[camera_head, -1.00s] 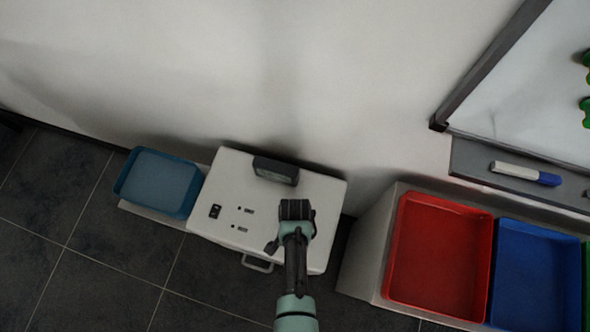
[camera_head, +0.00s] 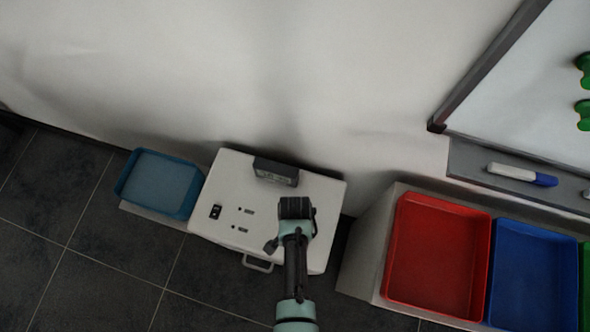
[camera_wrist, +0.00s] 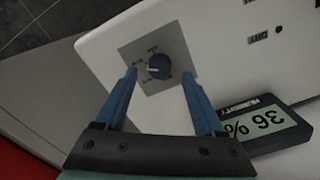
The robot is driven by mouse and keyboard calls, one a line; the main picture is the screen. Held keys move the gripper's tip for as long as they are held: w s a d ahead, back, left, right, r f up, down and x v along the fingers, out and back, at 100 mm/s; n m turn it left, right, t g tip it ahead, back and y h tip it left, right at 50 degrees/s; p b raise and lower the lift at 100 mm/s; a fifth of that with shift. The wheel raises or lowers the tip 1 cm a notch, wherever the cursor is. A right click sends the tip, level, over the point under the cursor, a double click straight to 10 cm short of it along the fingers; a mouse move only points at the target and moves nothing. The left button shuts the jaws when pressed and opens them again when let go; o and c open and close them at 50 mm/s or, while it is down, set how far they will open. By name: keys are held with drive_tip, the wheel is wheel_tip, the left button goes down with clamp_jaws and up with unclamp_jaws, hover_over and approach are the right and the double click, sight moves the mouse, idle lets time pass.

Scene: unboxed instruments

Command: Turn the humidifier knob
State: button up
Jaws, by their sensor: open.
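The humidifier (camera_head: 225,222) is a white box with switches and small ports on its top, seen in the head view. In the head view my gripper (camera_head: 296,208) hides the knob. A humidity display (camera_wrist: 262,124) reads 36 %; it also shows in the head view (camera_head: 276,171).
A blue tray (camera_head: 122,186) stands left of the humidifier. A red bin (camera_head: 399,225) and a blue bin (camera_head: 494,262) stand to the right. A white wall (camera_head: 250,70) is close behind. A whiteboard ledge (camera_head: 470,166) with a marker (camera_head: 521,174) is at right.

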wheel_tip(320, 180, up, 10)
drive_tip(key=p, duration=0.1)
drive_tip(key=shift+r, duration=0.15)
drive_tip(key=shift+s, duration=0.1)
idle(0.5)
